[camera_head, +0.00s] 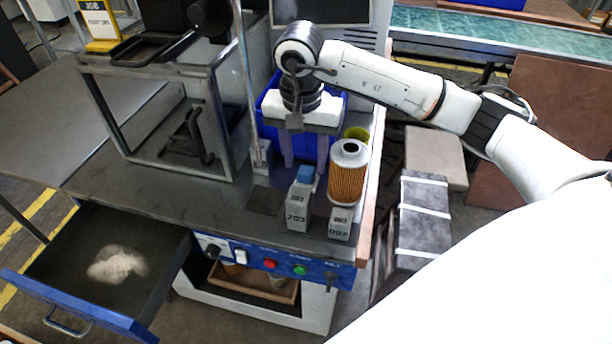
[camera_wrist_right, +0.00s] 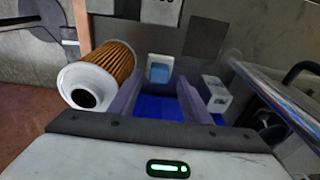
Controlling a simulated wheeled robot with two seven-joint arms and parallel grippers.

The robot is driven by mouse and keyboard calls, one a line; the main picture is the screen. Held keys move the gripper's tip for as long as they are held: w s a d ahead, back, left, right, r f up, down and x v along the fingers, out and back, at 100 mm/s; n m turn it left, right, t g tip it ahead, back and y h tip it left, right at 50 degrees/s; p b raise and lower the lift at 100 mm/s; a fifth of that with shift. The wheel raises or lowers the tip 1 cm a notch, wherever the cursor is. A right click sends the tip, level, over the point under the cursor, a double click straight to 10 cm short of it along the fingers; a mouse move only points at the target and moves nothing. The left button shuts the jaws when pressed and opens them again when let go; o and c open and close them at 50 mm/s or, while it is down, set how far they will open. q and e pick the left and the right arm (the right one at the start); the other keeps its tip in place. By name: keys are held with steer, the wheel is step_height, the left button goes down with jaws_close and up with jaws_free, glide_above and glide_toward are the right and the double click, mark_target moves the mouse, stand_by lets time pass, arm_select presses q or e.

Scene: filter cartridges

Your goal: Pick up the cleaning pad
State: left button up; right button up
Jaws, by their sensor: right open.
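A small blue block (camera_head: 306,173), which looks like the cleaning pad, sits by the pale numbered blocks on the bench. In the right wrist view the blue block (camera_wrist_right: 158,73) shows beyond and between the fingers. My right gripper (camera_head: 305,164) points down, open and empty, with its fingertips around or just above the blue block; I cannot tell whether they touch it. Its two fingers also show in the wrist view (camera_wrist_right: 160,88). An orange pleated filter cartridge (camera_head: 348,172) with a white top stands upright close to the right finger. My left gripper is out of view.
Pale blocks labelled 203 (camera_head: 297,214) and 092 (camera_head: 340,224) stand near the bench's front edge. A blue bin (camera_head: 270,108) is behind the gripper. A metal-framed box (camera_head: 222,135) stands left. An open drawer (camera_head: 165,278) holds a pale patch. The bench's front left is clear.

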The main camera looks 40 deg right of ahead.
mark_target(306, 169)
steer(key=shift+w+d+f+p, duration=0.1)
steer(key=shift+d+f+p, duration=0.1)
steer(key=shift+f, duration=0.95)
steer(key=shift+w+d+f+p, duration=0.1)
steer(key=shift+f+p, duration=0.05)
steer(key=shift+f, duration=1)
steer(key=c, duration=0.7)
steer(key=shift+r, duration=0.15)
step_height(306, 169, up, 18)
steer(key=shift+f, duration=0.1)
